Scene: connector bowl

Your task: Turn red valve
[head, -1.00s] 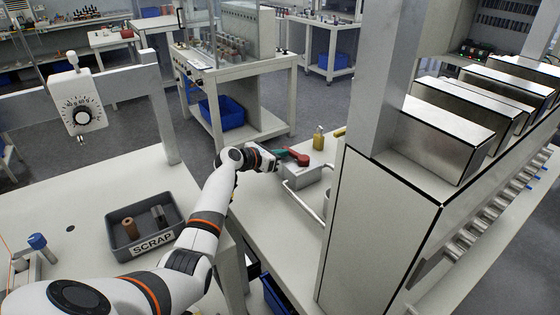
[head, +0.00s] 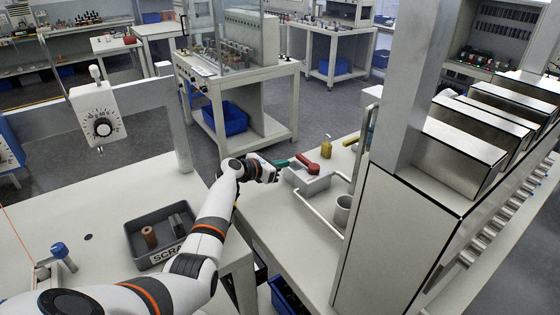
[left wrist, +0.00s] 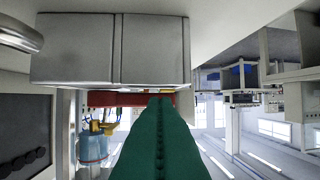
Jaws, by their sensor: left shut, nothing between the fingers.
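The red valve handle (head: 311,167) sits on top of a grey metal box (head: 308,181) on the right-hand bench. My left gripper (head: 284,162) has green fingers and is right beside the handle, on its left. The fingers are shut with nothing between them. In the left wrist view the shut green fingers (left wrist: 160,140) point at the red handle (left wrist: 110,98), which lies along the edge of the grey metal block (left wrist: 110,50). I cannot tell whether the fingertips touch the handle. My right gripper is not in view.
A bent white pipe (head: 320,216) runs beside the box, near a grey cup (head: 343,211). A yellow bottle (head: 326,147) stands behind. A tall metal cabinet (head: 395,235) blocks the right. A scrap bin (head: 137,246) is on the left table.

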